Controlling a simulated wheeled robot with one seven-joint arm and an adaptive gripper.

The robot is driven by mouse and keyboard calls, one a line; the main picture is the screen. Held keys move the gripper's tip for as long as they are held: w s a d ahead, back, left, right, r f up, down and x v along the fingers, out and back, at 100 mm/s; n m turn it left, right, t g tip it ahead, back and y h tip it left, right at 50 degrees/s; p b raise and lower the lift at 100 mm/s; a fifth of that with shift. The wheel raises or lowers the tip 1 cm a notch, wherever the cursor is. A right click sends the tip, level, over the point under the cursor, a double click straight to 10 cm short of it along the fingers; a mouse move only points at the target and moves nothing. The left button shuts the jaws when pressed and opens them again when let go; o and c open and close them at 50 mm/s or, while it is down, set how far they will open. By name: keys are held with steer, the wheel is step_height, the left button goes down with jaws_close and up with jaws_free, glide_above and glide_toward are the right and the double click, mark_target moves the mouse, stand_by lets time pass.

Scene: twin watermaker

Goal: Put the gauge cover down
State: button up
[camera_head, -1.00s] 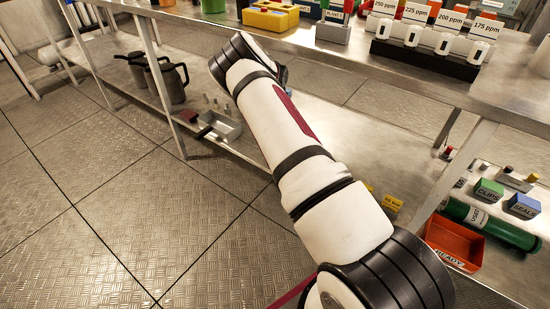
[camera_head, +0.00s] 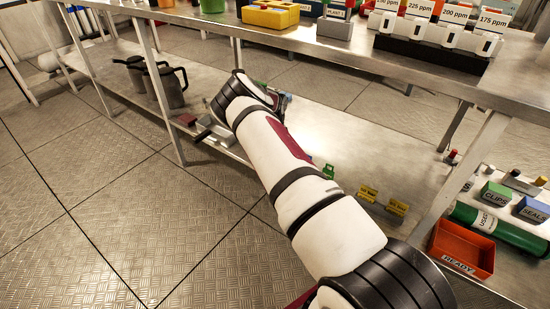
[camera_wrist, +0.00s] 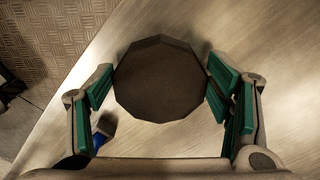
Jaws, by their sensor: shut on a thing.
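The gauge cover (camera_wrist: 160,78) shows in the wrist view as a dark, round, many-sided disc. My gripper (camera_wrist: 162,85) is shut on it, with a green-padded finger at its left and right sides. Bare metal surface shows around the cover; I cannot tell whether the cover touches it. In the head view my arm reaches over the lower shelf (camera_head: 375,160), and the gripper and cover are mostly hidden behind the arm.
A blue-handled item (camera_wrist: 101,132) lies near the left finger. Dark jugs (camera_head: 168,85) stand on the shelf to the left. Yellow tags (camera_head: 383,200) and an orange READY bin (camera_head: 462,249) are to the right. The upper bench (camera_head: 340,45) overhangs the shelf. Bare shelf lies right of my arm.

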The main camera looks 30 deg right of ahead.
steer(key=o, duration=1.3)
steer(key=shift+r+p, duration=1.5)
steer(key=shift+r, duration=2.25)
